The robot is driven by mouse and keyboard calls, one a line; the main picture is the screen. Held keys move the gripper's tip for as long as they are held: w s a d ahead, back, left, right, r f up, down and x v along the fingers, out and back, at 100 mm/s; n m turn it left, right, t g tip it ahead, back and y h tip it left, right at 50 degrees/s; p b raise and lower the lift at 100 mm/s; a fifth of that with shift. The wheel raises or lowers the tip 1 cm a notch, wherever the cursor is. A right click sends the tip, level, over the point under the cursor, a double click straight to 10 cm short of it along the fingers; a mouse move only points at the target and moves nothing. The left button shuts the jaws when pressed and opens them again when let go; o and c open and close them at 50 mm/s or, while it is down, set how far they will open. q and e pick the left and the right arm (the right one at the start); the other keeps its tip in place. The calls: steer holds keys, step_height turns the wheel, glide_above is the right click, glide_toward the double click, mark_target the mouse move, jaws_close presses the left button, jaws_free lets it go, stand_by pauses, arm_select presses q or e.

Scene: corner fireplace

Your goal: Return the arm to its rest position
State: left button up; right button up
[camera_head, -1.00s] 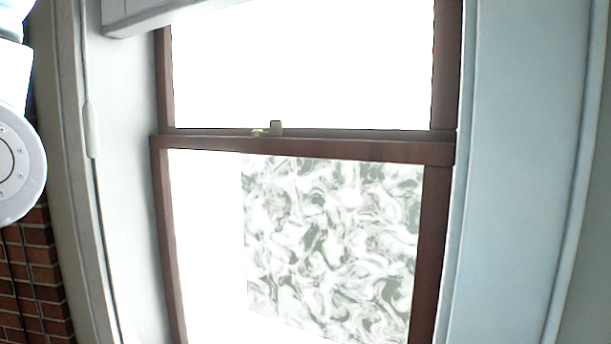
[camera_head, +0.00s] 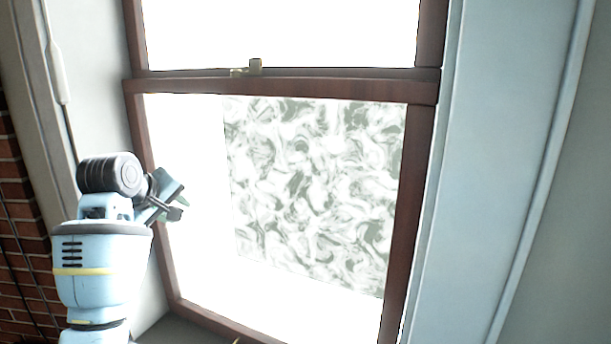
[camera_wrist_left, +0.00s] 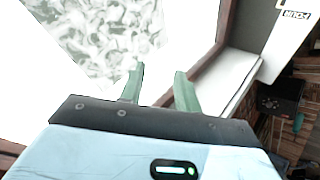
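My left gripper (camera_head: 178,204) is at the lower left in the head view, in front of the window's left edge, at the end of my raised blue and white forearm. In the left wrist view its two green fingers (camera_wrist_left: 159,76) stand apart with nothing between them. They point toward the window and the swirled panel. I cannot tell how far they are from the glass. My right arm and gripper are in neither view.
A brown-framed sash window (camera_head: 290,88) with a latch (camera_head: 254,67) fills the middle. A grey-white swirled panel (camera_head: 315,190) shows in its lower pane. Brick (camera_head: 22,230) is at left, a pale blue wall (camera_head: 492,170) at right. The wrist view shows a dark box (camera_wrist_left: 280,95).

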arm_select(q)
steer(key=s+d+f+m+g, duration=0.1)
steer(key=s+f+m, duration=0.1)
steer(key=s+f, duration=0.6)
steer(key=s+f+m+g+y, duration=0.15)
steer(key=s+f, duration=0.35)
steer(key=f, duration=0.7)
steer(key=s+d+f+m+g, duration=0.1)
steer(key=s+f+m+g, duration=0.1)
steer(key=s+f, duration=0.6)
steer(key=s+d+f+m+g, duration=0.1)
steer(key=s+f+m+g, duration=0.3)
steer(key=s, duration=1)
steer(key=s+d+f+m+t, duration=0.15)
steer(key=s+f, duration=0.45)
steer(key=s, duration=0.8)
steer(key=w+d+f+t+h, duration=0.2)
steer(key=w+f+t, duration=0.4)
steer(key=f, duration=0.4)
steer(key=shift+w+d+t, duration=0.25)
steer(key=shift+w+t, duration=0.05)
steer(key=shift+t, duration=0.1)
